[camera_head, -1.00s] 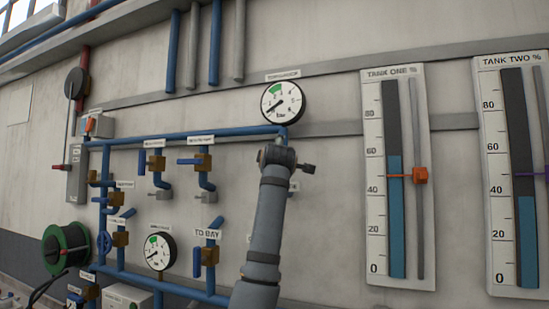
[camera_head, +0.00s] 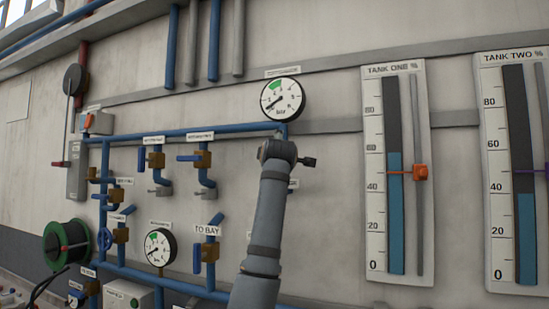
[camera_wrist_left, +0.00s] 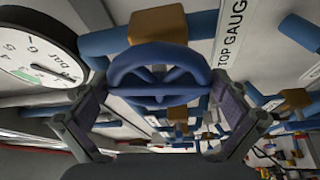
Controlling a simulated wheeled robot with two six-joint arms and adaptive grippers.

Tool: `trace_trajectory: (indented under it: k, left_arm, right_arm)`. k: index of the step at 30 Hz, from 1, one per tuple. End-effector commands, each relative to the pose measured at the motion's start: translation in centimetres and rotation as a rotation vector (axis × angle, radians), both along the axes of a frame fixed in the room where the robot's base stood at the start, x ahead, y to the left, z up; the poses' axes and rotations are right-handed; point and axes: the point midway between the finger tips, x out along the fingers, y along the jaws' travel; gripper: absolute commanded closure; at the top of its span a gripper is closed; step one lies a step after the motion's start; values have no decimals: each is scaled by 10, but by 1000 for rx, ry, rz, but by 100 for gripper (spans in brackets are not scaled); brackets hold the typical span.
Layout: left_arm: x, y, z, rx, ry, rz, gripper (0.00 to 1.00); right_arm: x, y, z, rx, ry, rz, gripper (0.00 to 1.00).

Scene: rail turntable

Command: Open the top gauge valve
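The top gauge valve has a blue handwheel (camera_wrist_left: 160,75) on a brass body (camera_wrist_left: 158,24), seen close up in the left wrist view beside a label (camera_wrist_left: 232,30) reading "TOP GAUG". My left gripper (camera_wrist_left: 160,95) has its fingers apart, one on each side of the wheel near its rim. Whether they touch it I cannot tell. In the head view my left arm reaches up to the wall below the top gauge (camera_head: 283,99), and its wrist (camera_head: 278,152) hides the valve. The gauge's dial also shows in the left wrist view (camera_wrist_left: 35,50). My right gripper is out of view.
Several blue-handled brass valves (camera_head: 204,160) sit on blue pipes left of my arm. A lower gauge (camera_head: 160,247) and a green reel (camera_head: 66,245) are farther left and lower. The tank one panel (camera_head: 397,70) and tank two panel (camera_head: 513,60) are at the right.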

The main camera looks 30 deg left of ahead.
Motion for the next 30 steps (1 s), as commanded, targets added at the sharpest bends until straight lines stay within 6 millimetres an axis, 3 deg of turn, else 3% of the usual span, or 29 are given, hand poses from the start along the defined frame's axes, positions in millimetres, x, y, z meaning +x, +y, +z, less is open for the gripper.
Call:
trace_trajectory:
  k: [8, 21, 30]
  left_arm:
    - [-11, -8, 0, 3, -2, 1, 0]
    - [-87, -64, -7, 0, -1, -3, 0]
    - [-97, -70, -9, 0, 1, 0, 0]
  right_arm:
    - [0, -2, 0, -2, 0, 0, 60]
    - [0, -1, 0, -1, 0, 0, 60]
    - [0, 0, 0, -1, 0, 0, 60]
